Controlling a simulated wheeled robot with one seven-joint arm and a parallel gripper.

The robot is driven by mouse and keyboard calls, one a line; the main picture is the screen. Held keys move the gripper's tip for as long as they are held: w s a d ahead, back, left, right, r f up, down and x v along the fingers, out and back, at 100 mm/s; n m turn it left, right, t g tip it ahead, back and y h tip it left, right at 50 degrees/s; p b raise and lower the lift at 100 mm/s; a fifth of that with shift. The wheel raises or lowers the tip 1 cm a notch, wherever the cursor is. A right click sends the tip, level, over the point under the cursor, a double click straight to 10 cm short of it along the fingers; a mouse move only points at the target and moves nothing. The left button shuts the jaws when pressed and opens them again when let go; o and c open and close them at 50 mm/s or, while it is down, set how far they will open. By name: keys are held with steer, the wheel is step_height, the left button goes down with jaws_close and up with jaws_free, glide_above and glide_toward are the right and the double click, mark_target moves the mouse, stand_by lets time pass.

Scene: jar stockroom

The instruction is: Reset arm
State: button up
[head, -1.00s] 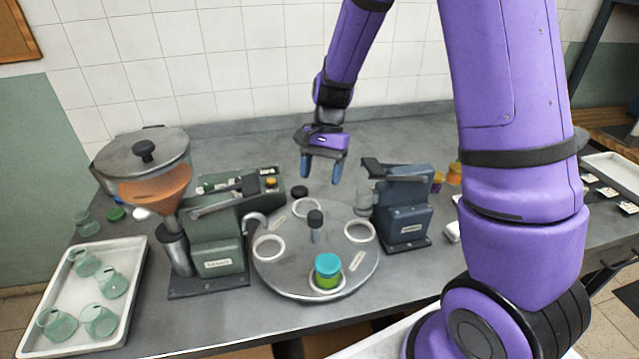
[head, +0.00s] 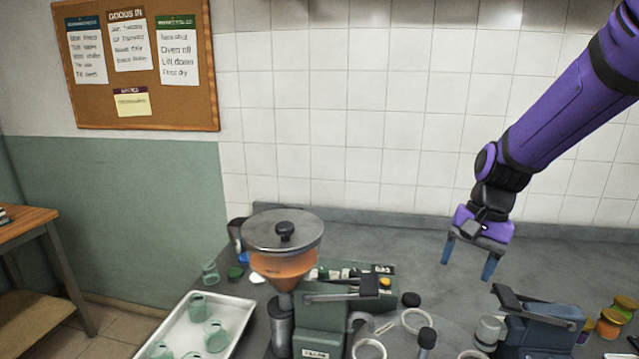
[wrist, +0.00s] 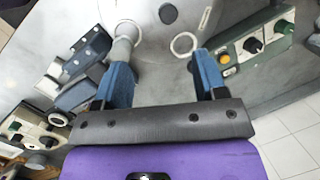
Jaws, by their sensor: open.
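My gripper (head: 468,262) hangs above the grey worktop in the head view, to the right of the green filling machine (head: 322,318) and behind the blue machine (head: 538,328). Its blue fingers are apart with nothing between them. In the wrist view, my gripper (wrist: 160,82) is open over the edge of the round turntable (wrist: 165,45), with white rings near both fingers. The green jar seen earlier on the turntable is out of the present views.
A white tray (head: 246,304) with several greenish glass jars stands at the left. A hopper with a metal lid (head: 262,236) tops the green machine. Coloured jars (head: 610,322) stand at the right. A notice board (head: 135,65) hangs on the wall.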

steer(key=s+d+r+n+t+h, duration=0.1)
steer(key=s+r+n+t, duration=0.2)
steer(key=s+r, duration=0.4)
steer(key=s+d+r+n+t+h, duration=0.1)
steer(key=s+d+r+n+t, duration=0.1)
steer(key=s+r, duration=0.5)
steer(key=shift+s+n+t+h, duration=0.3)
steer(key=shift+s+n+t, duration=0.4)
steer(key=shift+s, duration=1.75)
steer(key=shift+d, duration=0.1)
